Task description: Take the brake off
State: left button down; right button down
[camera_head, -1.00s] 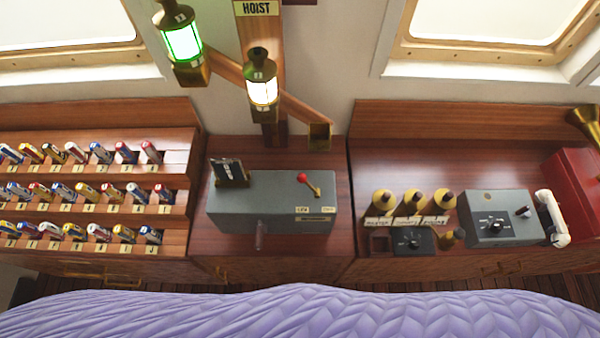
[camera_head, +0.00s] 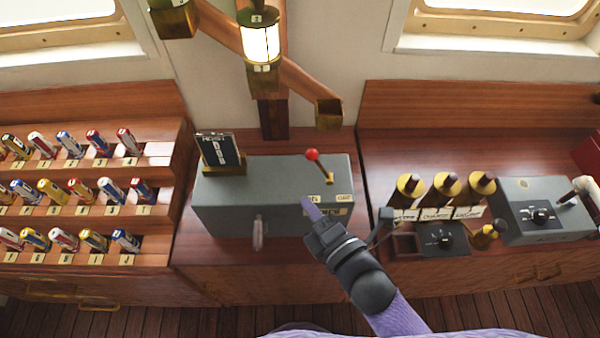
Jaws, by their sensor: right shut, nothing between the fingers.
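A grey box (camera_head: 270,190) stands on the middle wooden cabinet. A brass lever with a red knob (camera_head: 312,155) rises from the right part of its top and leans to the left. Small cream labels (camera_head: 343,198) sit on the box's front right; I cannot read them surely. My right gripper (camera_head: 311,210) is shut and empty, in front of the box's front right, below the lever in the picture and apart from it. It partly covers the labels. My left gripper is not in view.
A small dark display (camera_head: 219,150) stands on the box's left end, and a clear handle (camera_head: 259,233) is at its front. Racks of coloured cylinders (camera_head: 80,190) stand left. Brass-capped pieces (camera_head: 445,190) and a grey dial box (camera_head: 543,208) stand right. A lit lamp (camera_head: 260,43) hangs above.

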aim_at(320, 167)
jog(key=b+x, duration=0.1)
jog(key=x, duration=0.8)
jog(key=shift+f, duration=0.15)
jog(key=shift+w, duration=0.6)
jog(key=d, duration=0.1)
jog(key=d+p, duration=0.1)
jog(key=shift+w+d+r, duration=0.15)
jog(key=shift+d+r, duration=0.1)
jog(key=shift+r, duration=0.15)
jog(key=shift+w+d, duration=0.1)
jog(key=shift+d, duration=0.35)
jog(key=shift+d, duration=0.15)
jog(key=shift+d+r+m, duration=0.2)
jog(key=shift+m, duration=0.2)
